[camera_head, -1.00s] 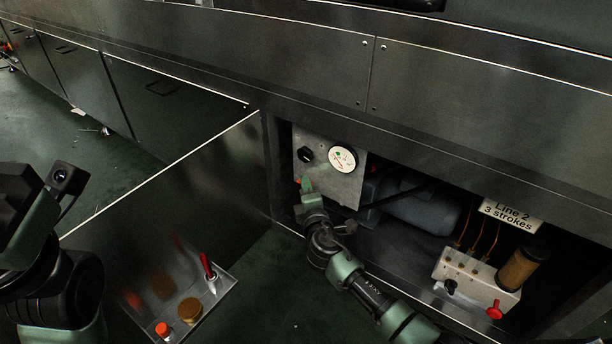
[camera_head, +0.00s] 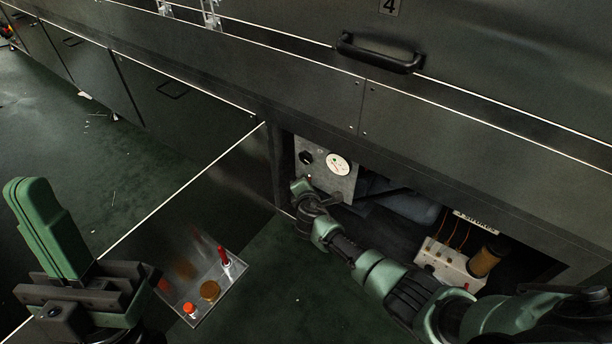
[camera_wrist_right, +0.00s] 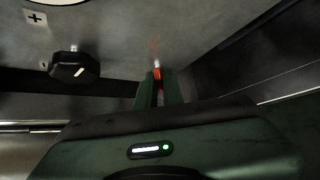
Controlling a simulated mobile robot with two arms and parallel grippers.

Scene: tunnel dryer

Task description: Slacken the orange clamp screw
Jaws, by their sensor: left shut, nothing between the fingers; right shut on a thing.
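The orange clamp screw (camera_wrist_right: 157,73) is at the grey gauge panel in the right wrist view. Only a small orange-red part with a pale tip shows between the fingers. My right gripper (camera_wrist_right: 158,88) is shut on it; in the head view this gripper (camera_head: 299,186) is at the panel's lower left corner and hides the screw. My left gripper (camera_head: 28,186) is shut and empty, raised at the left of the head view, far from the panel.
The panel carries a black knob (camera_wrist_right: 75,67) and a white dial gauge (camera_head: 339,164). A metal tray (camera_head: 232,285) holds an orange-capped piece (camera_head: 190,308), a brass piece (camera_head: 210,290) and a red-handled piece (camera_head: 224,256). A valve block (camera_head: 443,262) sits in the bay at right.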

